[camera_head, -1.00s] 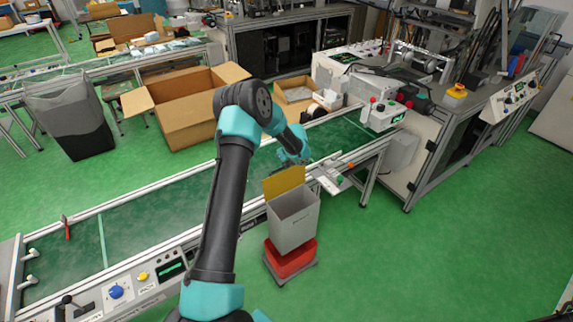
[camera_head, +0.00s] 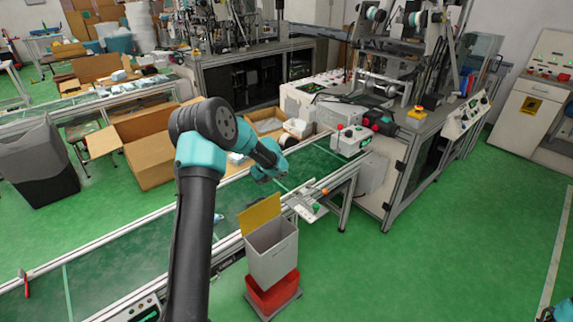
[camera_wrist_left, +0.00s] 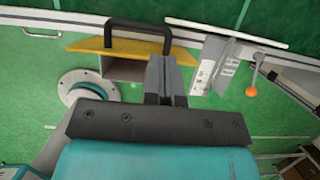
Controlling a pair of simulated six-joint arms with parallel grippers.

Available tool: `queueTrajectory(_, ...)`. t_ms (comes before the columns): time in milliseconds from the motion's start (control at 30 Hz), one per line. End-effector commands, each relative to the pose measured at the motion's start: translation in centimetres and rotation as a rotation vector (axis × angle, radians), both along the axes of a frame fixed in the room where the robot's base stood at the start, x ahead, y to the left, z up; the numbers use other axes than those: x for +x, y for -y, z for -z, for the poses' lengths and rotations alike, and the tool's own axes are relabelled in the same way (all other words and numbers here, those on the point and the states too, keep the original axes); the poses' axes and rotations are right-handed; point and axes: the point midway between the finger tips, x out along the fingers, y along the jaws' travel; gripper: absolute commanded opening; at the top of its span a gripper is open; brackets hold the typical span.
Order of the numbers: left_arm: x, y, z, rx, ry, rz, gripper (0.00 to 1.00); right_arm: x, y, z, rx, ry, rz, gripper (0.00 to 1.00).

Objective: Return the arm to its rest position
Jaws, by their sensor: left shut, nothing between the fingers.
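My left arm (camera_head: 195,235) is black and teal and rises from the bottom of the head view, bent over the conveyor. Its hand end (camera_head: 268,172) is small there, above and behind the grey bin with a yellow flap. In the left wrist view my left gripper (camera_wrist_left: 167,65) has its grey fingers together, with nothing between them. A piece of teal and black, likely my right arm, shows at the bottom right corner of the head view; its gripper is not seen.
The grey bin (camera_head: 272,256) stands on a red base (camera_head: 272,292) beside the conveyor (camera_head: 120,262). Its yellow flap (camera_wrist_left: 120,47) also shows in the wrist view, near a black handle (camera_wrist_left: 138,28). A cardboard box (camera_head: 150,165) stands behind. Green floor is clear at right.

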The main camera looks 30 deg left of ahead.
Motion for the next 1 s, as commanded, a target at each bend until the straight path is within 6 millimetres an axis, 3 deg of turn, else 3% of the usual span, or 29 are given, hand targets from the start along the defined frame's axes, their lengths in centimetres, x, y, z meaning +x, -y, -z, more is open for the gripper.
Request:
queueTrajectory(167, -0.1, 0.4, 0.4, -0.011, 0.002, -0.009, 0.0, 0.0, 0.0, 0.0, 0.0, 0.0, 0.0, 0.43)
queueTrajectory(267, -0.5, 1.8, 1.5, -0.055, 0.01, -0.043, 0.0, 0.0, 0.0, 0.0, 0.0, 0.0, 0.0, 0.43)
queueTrajectory(467, -3.3, 8.7, 6.6, -0.26, 0.033, -0.249, 0.0, 0.0, 0.0, 0.0, 0.0, 0.0, 0.0, 0.43)
queueTrajectory(600, -6.9, 15.2, 10.4, -0.438, 0.027, -0.505, 0.0, 0.0, 0.0, 0.0, 0.0, 0.0, 0.0, 0.43)
queueTrajectory(767, -12.3, 22.3, 13.8, -0.6, -0.01, -0.877, 0.0, 0.0, 0.0, 0.0, 0.0, 0.0, 0.0, 0.43)
queueTrajectory(900, -18.2, 27.6, 15.8, -0.674, -0.055, -1.271, 0.0, 0.0, 0.0, 0.0, 0.0, 0.0, 0.0, 0.43)
queueTrajectory(1000, -22.6, 30.2, 16.4, -0.676, -0.073, -1.559, 0.0, 0.0, 0.0, 0.0, 0.0, 0.0, 0.0, 0.43)
